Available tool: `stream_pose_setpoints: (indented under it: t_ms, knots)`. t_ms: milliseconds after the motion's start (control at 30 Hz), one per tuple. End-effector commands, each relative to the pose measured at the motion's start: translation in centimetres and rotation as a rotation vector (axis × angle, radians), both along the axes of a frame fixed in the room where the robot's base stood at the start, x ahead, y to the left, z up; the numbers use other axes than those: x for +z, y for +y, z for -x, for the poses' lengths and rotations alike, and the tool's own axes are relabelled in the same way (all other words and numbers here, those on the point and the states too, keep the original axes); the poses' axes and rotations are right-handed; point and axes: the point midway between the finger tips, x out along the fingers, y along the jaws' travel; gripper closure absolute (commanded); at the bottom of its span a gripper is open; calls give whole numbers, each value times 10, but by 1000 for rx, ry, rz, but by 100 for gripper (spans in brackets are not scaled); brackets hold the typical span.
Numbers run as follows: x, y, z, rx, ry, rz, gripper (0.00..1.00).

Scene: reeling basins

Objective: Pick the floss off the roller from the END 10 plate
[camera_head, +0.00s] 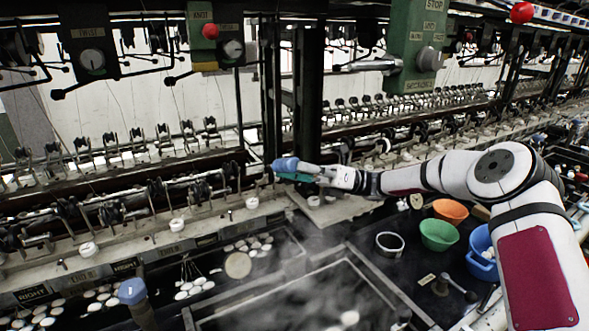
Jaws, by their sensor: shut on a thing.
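My gripper (308,172) reaches in from the right to the machine ledge, beside the dark upright post. It is shut on a small blue and green thing (285,164) at its tip; I cannot tell what this is. Small label plates run along the basin's front edge, one in the middle (171,250) and one further left (84,277). Rollers and reel fittings (160,195) line the ledge behind. I cannot make out any floss on a roller.
Steam rises over the dark basin (330,275). Pale cocoons (190,288) float at left, near a blue-topped post (132,291). Orange (450,210), green (438,235) and blue (481,262) bowls stand below my arm. Green control boxes (418,45) hang above.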

Motion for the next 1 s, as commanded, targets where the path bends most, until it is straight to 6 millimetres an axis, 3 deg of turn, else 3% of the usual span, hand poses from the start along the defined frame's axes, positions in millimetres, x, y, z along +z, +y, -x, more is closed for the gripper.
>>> stream_pose_setpoints:
  t_ms: [600, 1000]
  knots:
    - [0, 13, 9, 0, 0, 0, 54]
    - [-2, 9, 5, 0, -1, 0, 54]
